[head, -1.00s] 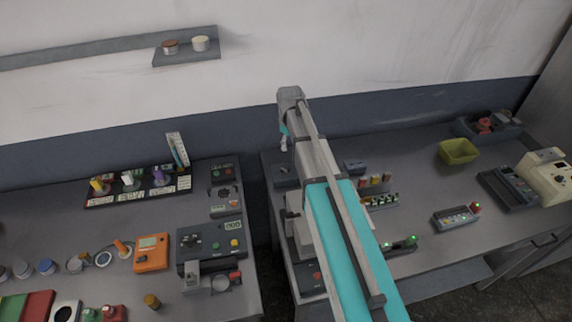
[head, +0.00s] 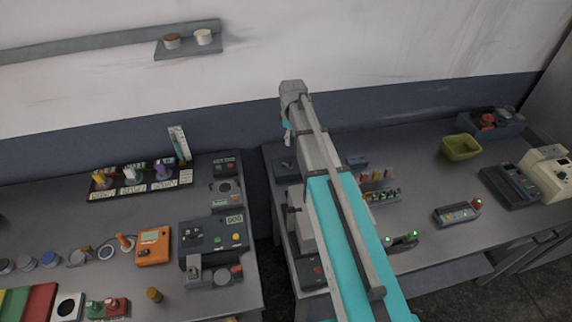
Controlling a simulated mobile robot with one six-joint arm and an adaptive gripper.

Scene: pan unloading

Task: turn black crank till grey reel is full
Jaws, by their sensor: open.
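My arm reaches from the bottom right over the left end of the right-hand bench. My gripper (head: 288,138) seems to be the small grey end hanging at the arm's far tip; its fingers are too small to make out. It hangs above a dark box (head: 284,165) at the back corner of that bench. A pale grey machine (head: 297,228) with a small dark handle-like part (head: 291,209) stands there, partly hidden by my arm. I cannot tell for sure whether that part is the black crank. I cannot make out the grey reel.
The left bench holds an orange meter (head: 153,246), a dark control box (head: 212,236) and several small parts. A gap separates the benches. On the right bench are a yellow-green bowl (head: 461,147), a grey button panel (head: 457,214) and a cream machine (head: 547,172). A wall shelf (head: 188,49) holds two small pots.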

